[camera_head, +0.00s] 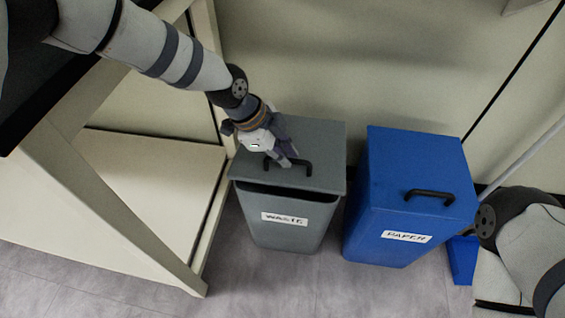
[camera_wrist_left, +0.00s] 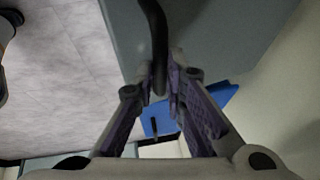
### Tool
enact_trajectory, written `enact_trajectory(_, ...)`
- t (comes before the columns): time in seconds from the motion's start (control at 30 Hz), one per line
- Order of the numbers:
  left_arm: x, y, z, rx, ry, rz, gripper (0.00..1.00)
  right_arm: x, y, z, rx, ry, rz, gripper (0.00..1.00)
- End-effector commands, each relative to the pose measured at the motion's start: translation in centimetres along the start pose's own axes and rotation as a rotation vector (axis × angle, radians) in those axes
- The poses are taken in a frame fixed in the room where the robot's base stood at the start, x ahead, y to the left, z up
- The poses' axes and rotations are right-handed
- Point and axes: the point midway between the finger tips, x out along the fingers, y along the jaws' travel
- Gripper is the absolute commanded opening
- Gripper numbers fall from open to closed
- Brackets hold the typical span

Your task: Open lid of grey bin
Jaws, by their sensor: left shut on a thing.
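The grey bin (camera_head: 290,237), labelled "WASTE", stands on the floor in the middle of the head view. Its lid (camera_head: 328,150) is raised slightly at the front, with a dark gap between lid and bin body. The black lid handle (camera_head: 307,164) is near the lid's front edge. My left gripper (camera_head: 288,161) is at the handle from above and shut on it. In the left wrist view the handle (camera_wrist_left: 158,45) runs between the two fingers, with the grey lid (camera_wrist_left: 225,40) behind. My right gripper is out of view.
A blue bin (camera_head: 410,165) labelled "PAPER" stands close on the right, its lid shut. A cream frame or bench (camera_head: 150,170) is close on the left. A wall is behind the bins. Part of my right arm shows at the right edge. Open floor lies in front.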

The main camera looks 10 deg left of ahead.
Motion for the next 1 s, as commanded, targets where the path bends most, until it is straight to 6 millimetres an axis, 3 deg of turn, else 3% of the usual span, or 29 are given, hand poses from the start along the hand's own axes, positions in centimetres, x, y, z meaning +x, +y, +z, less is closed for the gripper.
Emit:
enact_trajectory(0.03,-1.1,-1.4,-0.4,0.001,0.003,-0.021,0.0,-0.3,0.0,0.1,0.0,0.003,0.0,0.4)
enact_trajectory(0.2,-3.3,-3.7,-1.2,0.0,0.003,-0.026,0.0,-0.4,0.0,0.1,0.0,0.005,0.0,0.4)
enact_trajectory(0.5,-5.6,-7.3,-2.1,0.0,0.002,-0.024,0.0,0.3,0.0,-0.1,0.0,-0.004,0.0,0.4)
enact_trajectory(0.73,-6.5,-8.9,-2.4,-0.002,-0.001,-0.021,0.0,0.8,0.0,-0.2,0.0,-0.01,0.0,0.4)
enact_trajectory(1.0,-6.7,-9.4,-2.4,-0.001,-0.003,-0.017,0.0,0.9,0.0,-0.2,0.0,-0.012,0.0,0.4)
